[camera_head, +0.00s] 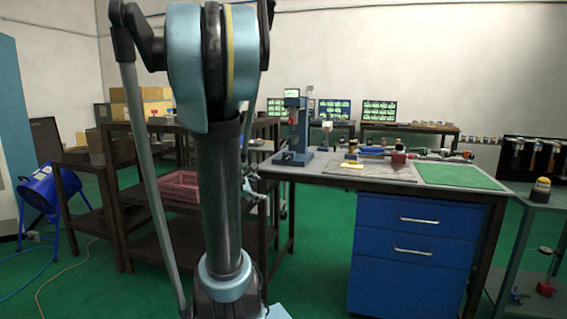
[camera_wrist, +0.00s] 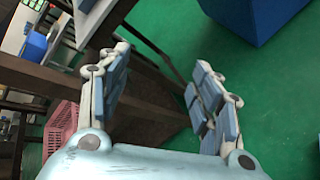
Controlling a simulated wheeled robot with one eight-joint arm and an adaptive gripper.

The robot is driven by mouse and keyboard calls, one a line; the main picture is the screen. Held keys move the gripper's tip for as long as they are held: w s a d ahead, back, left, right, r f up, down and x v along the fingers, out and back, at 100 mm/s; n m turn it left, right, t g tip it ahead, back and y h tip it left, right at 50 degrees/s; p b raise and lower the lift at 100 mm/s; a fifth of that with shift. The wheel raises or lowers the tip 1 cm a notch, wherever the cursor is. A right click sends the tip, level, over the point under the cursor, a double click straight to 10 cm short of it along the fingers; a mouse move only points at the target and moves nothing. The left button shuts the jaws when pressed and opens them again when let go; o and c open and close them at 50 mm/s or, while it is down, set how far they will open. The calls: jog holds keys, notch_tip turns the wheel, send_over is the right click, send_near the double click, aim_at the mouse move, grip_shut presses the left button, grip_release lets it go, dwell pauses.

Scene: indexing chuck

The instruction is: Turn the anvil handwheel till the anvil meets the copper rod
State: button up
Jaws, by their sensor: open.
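My gripper (camera_wrist: 158,72) is open and empty in the wrist view, its two fingers spread apart over the dark bench frame and the green floor. A blue upright bench device (camera_head: 296,128) stands at the left end of the workbench top in the head view. I cannot tell whether it carries the anvil or its handwheel. The copper rod cannot be made out in either view. My gripper is apart from the bench device. In the head view my arm fills the left middle, and its lower end hangs in front of the bench.
The workbench (camera_head: 330,177) holds a grey mat, a green mat (camera_head: 455,176) and small tools. Blue drawers (camera_head: 412,240) stand under it. A dark shelf with a pink basket (camera_head: 181,188) stands behind my arm. Green floor (camera_head: 320,285) is clear in front.

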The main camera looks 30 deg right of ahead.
jog(key=w+d+r+n+t+h, duration=0.1)
jog(key=w+d+r+n+h, duration=0.15)
jog(key=w+d+n, duration=0.3)
jog(key=n+t+h, duration=0.2)
jog(key=n+t, duration=0.1)
jog(key=n, duration=0.6)
send_near(285, 159)
jog(key=x, duration=0.9)
jog(key=shift+w+d, duration=0.15)
jog(key=shift+d, duration=0.1)
jog(key=shift+c, duration=0.6)
jog(key=c, duration=0.9)
